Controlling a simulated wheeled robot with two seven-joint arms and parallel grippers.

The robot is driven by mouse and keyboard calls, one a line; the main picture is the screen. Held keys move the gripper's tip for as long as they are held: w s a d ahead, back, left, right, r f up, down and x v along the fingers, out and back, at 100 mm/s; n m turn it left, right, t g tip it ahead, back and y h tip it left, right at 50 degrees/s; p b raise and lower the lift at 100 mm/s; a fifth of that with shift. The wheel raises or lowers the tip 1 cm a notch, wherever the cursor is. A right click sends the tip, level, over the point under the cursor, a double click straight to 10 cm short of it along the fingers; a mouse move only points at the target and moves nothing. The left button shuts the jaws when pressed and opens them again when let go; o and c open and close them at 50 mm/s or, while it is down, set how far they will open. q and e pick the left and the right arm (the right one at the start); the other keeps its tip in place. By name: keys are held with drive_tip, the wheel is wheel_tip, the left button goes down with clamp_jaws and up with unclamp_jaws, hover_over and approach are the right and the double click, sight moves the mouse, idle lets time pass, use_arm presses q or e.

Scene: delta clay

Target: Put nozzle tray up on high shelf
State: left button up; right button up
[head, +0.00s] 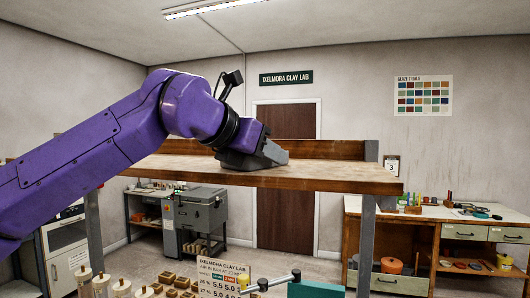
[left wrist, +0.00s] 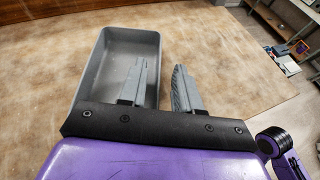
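The grey nozzle tray (left wrist: 97,65) is on the high wooden shelf (head: 330,174) in the left wrist view. It looks empty in the part I see, and its near end is hidden by my gripper. My left gripper (left wrist: 162,82) has one finger inside the tray and the other outside its right wall. The fingers stand apart with a gap between them, around that wall. In the head view my left gripper (head: 274,152) is low over the shelf board, and the tray is hard to tell from the fingers. My right gripper is in neither view.
The shelf has a raised wooden back edge (head: 325,149) and grey posts (head: 367,235). Bare board lies to the right of my gripper. A workbench (head: 450,213) stands at right.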

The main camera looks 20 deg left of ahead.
use_arm(q)
drive_tip(key=shift+s+r, duration=0.15)
drive_tip(key=shift+s, duration=0.2)
drive_tip(key=shift+s+a+r+b, duration=0.1)
drive_tip(key=shift+s+a+b, duration=0.15)
drive_tip(key=shift+s+b, duration=0.15)
drive_tip(key=b+v, duration=0.2)
drive_tip(key=v, duration=0.9)
drive_tip(key=shift+b, duration=0.35)
drive_tip(key=shift+w, duration=0.15)
